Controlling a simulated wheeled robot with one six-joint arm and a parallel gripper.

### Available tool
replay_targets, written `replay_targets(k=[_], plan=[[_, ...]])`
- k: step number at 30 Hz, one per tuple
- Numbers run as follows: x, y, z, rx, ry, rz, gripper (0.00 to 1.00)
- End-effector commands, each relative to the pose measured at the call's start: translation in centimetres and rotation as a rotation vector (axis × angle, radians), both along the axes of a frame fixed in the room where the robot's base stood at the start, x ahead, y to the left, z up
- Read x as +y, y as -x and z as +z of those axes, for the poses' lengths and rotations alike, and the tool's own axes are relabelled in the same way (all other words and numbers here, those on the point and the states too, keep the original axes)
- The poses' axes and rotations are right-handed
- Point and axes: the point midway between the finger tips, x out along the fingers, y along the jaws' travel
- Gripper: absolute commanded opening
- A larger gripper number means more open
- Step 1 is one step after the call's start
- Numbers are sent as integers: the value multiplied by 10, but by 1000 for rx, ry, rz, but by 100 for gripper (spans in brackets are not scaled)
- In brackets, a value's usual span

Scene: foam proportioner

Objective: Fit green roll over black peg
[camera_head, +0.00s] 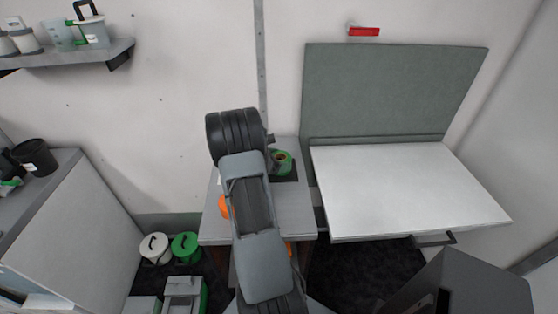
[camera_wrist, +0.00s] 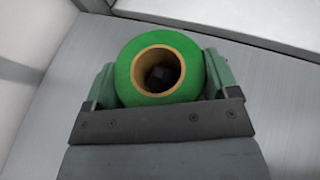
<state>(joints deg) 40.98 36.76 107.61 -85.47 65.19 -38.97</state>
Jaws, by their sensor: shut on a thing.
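The green roll (camera_wrist: 128,72) has a tan core ring and fills the middle of the wrist view. My gripper (camera_wrist: 160,82) is shut on it, with one finger on each side. Through the core I see a dark shape (camera_wrist: 159,75), which may be the black peg; I cannot tell whether it is inside the core or below it. In the head view the green roll (camera_head: 288,158) shows just right of my arm, over a black square base (camera_head: 289,178) on a small grey table. My arm hides part of the roll and most of the gripper there.
The small grey table (camera_head: 211,225) carries an orange object (camera_head: 224,207), partly behind my arm. A white worktop (camera_head: 405,190) with a grey back panel stands close on the right. White and green buckets (camera_head: 185,248) stand on the floor at left.

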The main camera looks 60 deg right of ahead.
Motion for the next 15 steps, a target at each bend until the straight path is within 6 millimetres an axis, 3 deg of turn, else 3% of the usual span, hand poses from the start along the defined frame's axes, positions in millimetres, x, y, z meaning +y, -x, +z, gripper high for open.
replay_targets(k=[9, 10, 12, 15], plan=[[0, 0, -7, 0, 0, 0, 55], [0, 0, -6, 0, 1, 0, 84], [0, 0, -6, 0, 0, 0, 90], [0, 0, -6, 0, 0, 0, 91]])
